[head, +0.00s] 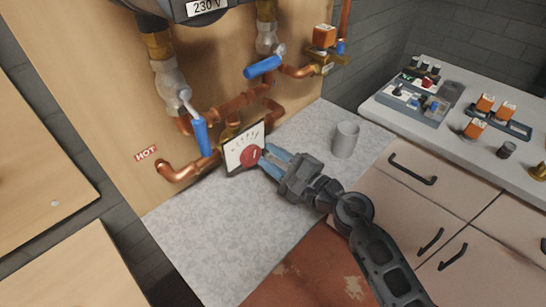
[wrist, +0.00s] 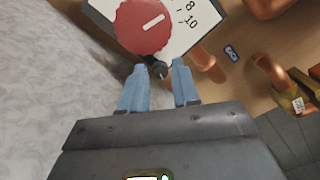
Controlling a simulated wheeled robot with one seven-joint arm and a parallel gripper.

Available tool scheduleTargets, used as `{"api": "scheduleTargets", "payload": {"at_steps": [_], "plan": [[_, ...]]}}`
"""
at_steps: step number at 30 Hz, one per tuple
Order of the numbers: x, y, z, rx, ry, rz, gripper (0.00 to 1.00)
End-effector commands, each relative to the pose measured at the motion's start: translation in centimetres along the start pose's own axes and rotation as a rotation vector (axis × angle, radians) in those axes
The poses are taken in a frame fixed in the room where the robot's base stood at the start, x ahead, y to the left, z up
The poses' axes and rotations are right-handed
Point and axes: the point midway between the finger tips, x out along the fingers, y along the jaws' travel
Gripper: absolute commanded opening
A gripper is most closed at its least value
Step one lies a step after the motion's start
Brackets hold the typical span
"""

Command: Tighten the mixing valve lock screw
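The mixing valve has a white dial plate (head: 240,142) with a red knob (head: 250,156), mounted on copper pipes at the base of the wooden panel. In the wrist view the red knob (wrist: 143,24) carries a white line, and the numbers 8 and 10 show on the plate (wrist: 192,22). A small black lock screw (wrist: 158,69) sticks out just below the knob. My gripper (wrist: 158,66) has its two blue fingers apart, one each side of the screw, with gaps visible. In the head view my gripper (head: 268,159) is right beside the dial; the screw is hidden there.
Blue-handled valves (head: 201,136) and copper pipes (head: 178,172) stand close around the dial. A grey cup (head: 345,140) stands on the speckled counter (head: 215,230), right of my gripper. Trays of parts (head: 412,101) lie on the right-hand worktop. The counter's front left is clear.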

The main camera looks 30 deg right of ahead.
Motion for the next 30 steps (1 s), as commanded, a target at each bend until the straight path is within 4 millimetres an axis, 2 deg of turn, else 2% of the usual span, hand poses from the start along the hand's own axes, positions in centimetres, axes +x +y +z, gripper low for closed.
{"api": "scheduleTargets", "payload": {"at_steps": [1, 9, 16, 24, 30], "plan": [[-0.01, 0.0, 0.0, 0.0, 0.0, 0.0, 0.25], [-0.02, 0.0, 0.0, 0.0, 0.0, 0.0, 0.0], [-0.03, -0.07, 0.05, 0.028, 0.0, 0.0, 0.0], [-0.03, -0.13, 0.15, 0.315, 0.001, 0.001, 0.0], [-0.03, 0.06, 0.01, 0.411, 0.0, 0.001, 0.0]]}}
